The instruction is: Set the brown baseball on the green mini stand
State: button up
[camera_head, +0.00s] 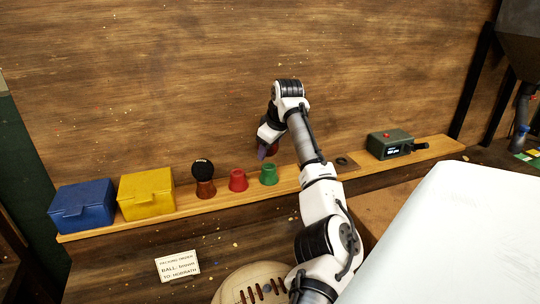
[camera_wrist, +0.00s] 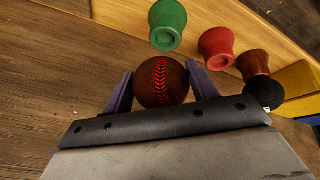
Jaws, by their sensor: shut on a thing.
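My gripper (camera_wrist: 160,88) is shut on the brown baseball (camera_wrist: 161,82), which has red stitching and sits between the two purple fingers. In the head view my gripper (camera_head: 266,149) holds the ball (camera_head: 273,148) in the air above the shelf, partly hidden by the hand. The green mini stand (camera_head: 268,174) stands upright on the shelf below the ball, and nothing rests on it. In the wrist view the green stand (camera_wrist: 167,24) is beyond the ball, apart from it.
The wooden shelf (camera_head: 225,202) also holds a red stand (camera_head: 238,180), a brown stand (camera_head: 205,189) with a black ball (camera_head: 202,168), yellow (camera_head: 147,194) and blue (camera_head: 82,207) boxes, and a dark green device (camera_head: 390,144). A large stitched ball (camera_head: 240,284) and a card (camera_head: 177,266) are in front.

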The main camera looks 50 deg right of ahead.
jog(key=shift+f+p, duration=0.35)
jog(key=shift+f, duration=1.4)
jog(key=shift+f, duration=0.15)
jog(key=o, duration=1)
jog(key=shift+o, duration=0.2)
jog(key=b+v, duration=0.3)
jog(key=v, duration=0.9)
